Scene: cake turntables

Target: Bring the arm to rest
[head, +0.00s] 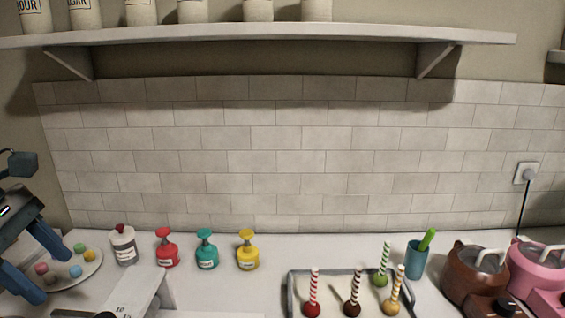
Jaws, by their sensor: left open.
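My left gripper (51,277) is at the left edge of the head view. Its two blue fingers are apart and point down and to the right, with no object seen held between them. They overlap the left part of a pale round plate (90,277) with several small coloured balls on it. I cannot tell the gripper's height above the plate. Part of my left arm is cut off by the picture's edge. My right gripper is not in view.
A white bottle (123,247) and red (166,249), teal (207,251) and yellow (247,251) dispensers line the counter. A tray (291,295) holds several cake pops. A teal cup (416,260), brown pot (470,277) and pink pot (535,270) stand right. A shelf (270,34) runs above.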

